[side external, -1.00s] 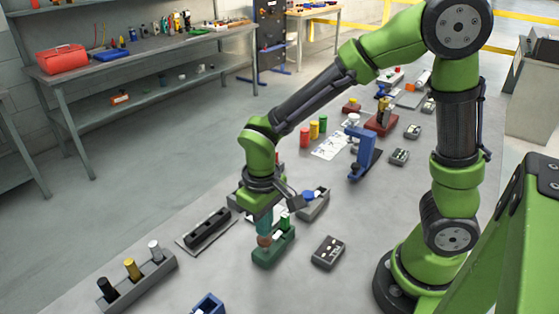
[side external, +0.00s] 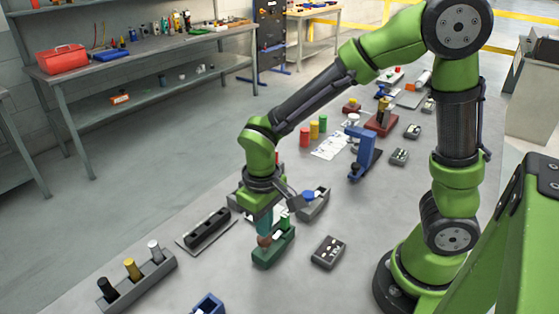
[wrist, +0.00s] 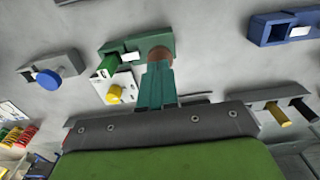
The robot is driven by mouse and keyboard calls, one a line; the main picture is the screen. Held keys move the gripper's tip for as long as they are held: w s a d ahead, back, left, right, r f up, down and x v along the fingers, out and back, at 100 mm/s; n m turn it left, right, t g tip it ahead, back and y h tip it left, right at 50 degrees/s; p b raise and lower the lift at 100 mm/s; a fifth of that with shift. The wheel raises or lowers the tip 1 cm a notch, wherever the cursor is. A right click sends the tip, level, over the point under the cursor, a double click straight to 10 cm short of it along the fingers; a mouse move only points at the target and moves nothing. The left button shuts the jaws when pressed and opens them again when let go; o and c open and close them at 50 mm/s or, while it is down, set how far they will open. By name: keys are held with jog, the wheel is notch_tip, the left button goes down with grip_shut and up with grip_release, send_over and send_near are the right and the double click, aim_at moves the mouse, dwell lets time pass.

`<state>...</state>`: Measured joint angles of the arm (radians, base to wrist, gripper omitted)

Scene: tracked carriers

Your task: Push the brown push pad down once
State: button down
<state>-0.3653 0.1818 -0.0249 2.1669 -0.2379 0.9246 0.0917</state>
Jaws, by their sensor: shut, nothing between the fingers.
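The brown push pad (side external: 264,240) is a round brown piece at the near end of a dark green housing (side external: 273,254). In the wrist view the pad (wrist: 159,53) shows at the end of the housing (wrist: 121,46), partly behind my fingers. My gripper (side external: 264,232) points down directly above the pad, its teal fingers shut with nothing between them. In the wrist view the fingertips (wrist: 157,64) reach the pad's edge. They look in contact or nearly so, but I cannot tell for sure.
A grey unit with a blue knob (side external: 308,196) stands just behind. A dark grey box (side external: 328,252) is to the right. A black slotted block (side external: 208,229) and a grey rack of pegs (side external: 137,281) are to the left. A blue open box (side external: 208,304) is in front.

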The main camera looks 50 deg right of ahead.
dwell(0.5)
jog(key=shift+f, duration=1.3)
jog(key=shift+r, duration=2.35)
jog(key=s+d+r+m+t+y, duration=0.1)
jog(key=s+d+r+m+t, duration=0.1)
jog(key=r, duration=0.4)
jog(key=s+d+r+m+t+y, duration=0.1)
jog(key=s+d+r+m+t, duration=0.1)
jog(key=s+d+r+t, duration=0.3)
notch_tip(320, 180, up, 3)
jog(key=shift+d+f, duration=0.2)
jog(key=shift+d, duration=0.1)
